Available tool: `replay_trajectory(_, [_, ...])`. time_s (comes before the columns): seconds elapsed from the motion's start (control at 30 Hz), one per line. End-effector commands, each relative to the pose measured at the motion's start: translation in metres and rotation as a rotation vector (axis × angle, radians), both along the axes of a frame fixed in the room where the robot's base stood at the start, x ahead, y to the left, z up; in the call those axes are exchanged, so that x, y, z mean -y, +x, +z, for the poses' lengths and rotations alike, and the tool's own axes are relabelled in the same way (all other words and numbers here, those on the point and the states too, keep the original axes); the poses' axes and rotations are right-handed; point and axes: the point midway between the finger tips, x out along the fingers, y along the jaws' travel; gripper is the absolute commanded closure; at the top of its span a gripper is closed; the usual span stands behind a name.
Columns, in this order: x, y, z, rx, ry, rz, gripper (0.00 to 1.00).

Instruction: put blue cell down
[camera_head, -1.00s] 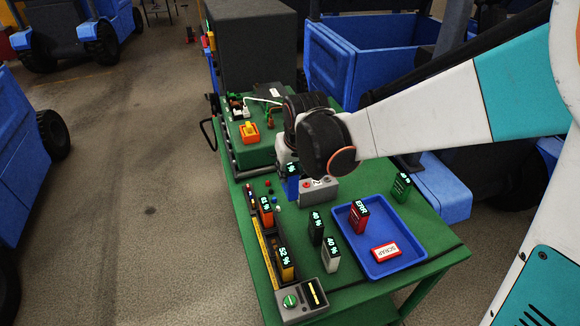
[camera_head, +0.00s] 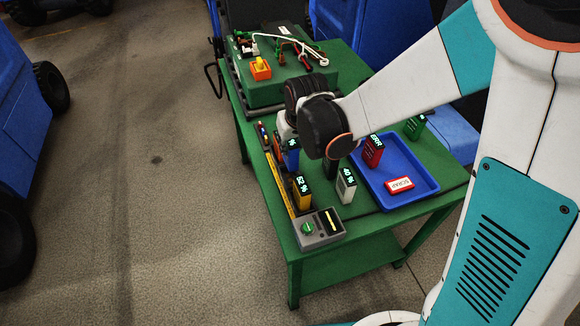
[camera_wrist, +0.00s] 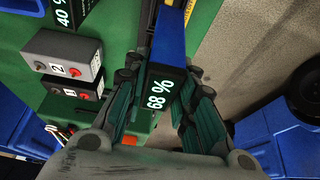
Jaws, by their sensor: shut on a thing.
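The blue cell (camera_head: 291,160) shows under my gripper (camera_head: 286,134), over the left part of the green bench, beside the long yellow-edged rail. In the wrist view the blue cell (camera_wrist: 172,48) reads 68 % and sits between the two fingers of my gripper (camera_wrist: 165,85), which are shut on it. Its lower end is hidden, so I cannot tell whether it touches anything. A yellow cell (camera_head: 302,192) reading 52 % stands in front of it on the rail. An orange cell (camera_head: 277,150) is mostly hidden behind the blue one.
A white cell (camera_head: 346,186) and a mostly hidden black cell (camera_head: 329,170) stand to the right. A blue tray (camera_head: 421,192) holds a red ERR cell (camera_head: 373,152) and a SCRAP sign (camera_head: 399,184). A green cell (camera_head: 415,127) stands behind.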

Motion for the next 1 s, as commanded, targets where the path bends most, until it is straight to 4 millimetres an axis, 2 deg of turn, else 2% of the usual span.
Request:
replay_trajectory(0.03, [0.0, 0.0, -0.015, 0.0, 0.0, 0.0, 1.0])
replay_trajectory(0.1, [0.0, 0.0, -0.025, 0.0, 0.0, 0.0, 1.0])
replay_trajectory(0.47, [0.0, 0.0, -0.046, 0.0, 0.0, 0.0, 1.0])
replay_trajectory(0.7, [0.0, 0.0, -0.078, 0.0, 0.0, 0.0, 1.0])
replay_trajectory(1.0, [0.0, 0.0, -0.08, 0.0, 0.0, 0.0, 1.0])
